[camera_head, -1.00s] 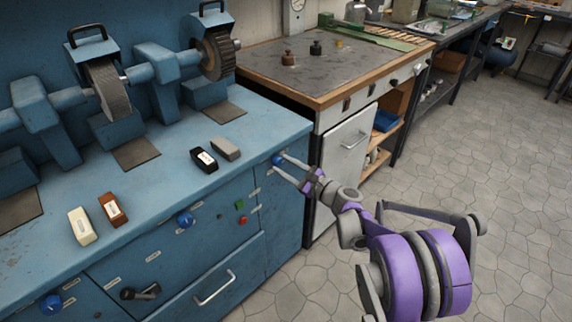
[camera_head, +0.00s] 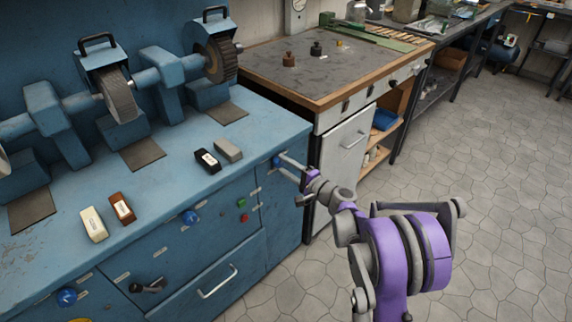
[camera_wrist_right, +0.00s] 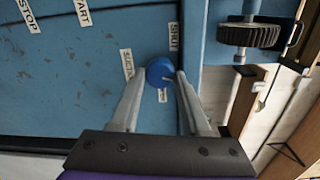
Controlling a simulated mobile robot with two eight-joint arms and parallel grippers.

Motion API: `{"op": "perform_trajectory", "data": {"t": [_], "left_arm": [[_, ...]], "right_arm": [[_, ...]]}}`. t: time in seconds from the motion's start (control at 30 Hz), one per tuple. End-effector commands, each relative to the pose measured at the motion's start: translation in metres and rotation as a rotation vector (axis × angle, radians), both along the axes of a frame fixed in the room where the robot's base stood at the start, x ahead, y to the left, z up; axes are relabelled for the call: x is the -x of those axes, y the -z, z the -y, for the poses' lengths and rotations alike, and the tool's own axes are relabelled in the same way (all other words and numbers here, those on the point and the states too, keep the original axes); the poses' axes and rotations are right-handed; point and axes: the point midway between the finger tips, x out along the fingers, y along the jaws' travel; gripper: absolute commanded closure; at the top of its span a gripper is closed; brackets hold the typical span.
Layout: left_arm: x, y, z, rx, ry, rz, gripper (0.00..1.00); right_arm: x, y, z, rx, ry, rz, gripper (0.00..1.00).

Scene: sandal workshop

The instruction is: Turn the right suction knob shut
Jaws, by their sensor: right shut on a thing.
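The right suction knob (camera_head: 277,161) is a small round blue knob on the upper right of the blue machine's front panel. My right gripper (camera_head: 282,162) reaches it from the right, its two grey fingers around the knob. In the right wrist view, the blue knob (camera_wrist_right: 159,71) sits between the fingertips of my right gripper (camera_wrist_right: 160,77), which is shut on it. A pale pointer mark on the knob points toward the lower right there. A "SHUT" label (camera_wrist_right: 173,37) and a "SUCTION" label (camera_wrist_right: 127,63) are beside it. My left gripper is not in view.
Other blue knobs (camera_head: 190,217) (camera_head: 67,297), a green button (camera_head: 241,203) and a red button (camera_head: 245,217) are on the panel. A drawer handle (camera_head: 217,282) sticks out below. Grinding wheels (camera_head: 120,97) stand above. Floor (camera_head: 500,180) at right is clear.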

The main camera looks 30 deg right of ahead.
Motion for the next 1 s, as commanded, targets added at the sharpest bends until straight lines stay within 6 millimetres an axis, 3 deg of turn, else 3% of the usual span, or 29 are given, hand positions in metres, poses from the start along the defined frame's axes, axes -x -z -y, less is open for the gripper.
{"op": "perform_trajectory", "data": {"t": [0.4,1.0], "left_arm": [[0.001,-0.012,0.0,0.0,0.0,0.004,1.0],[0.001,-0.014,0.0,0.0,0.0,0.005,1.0]], "right_arm": [[0.0,-0.001,-0.001,0.248,0.0,0.081,1.0],[0.0,0.0,-0.001,0.317,-0.001,0.103,1.0]]}}
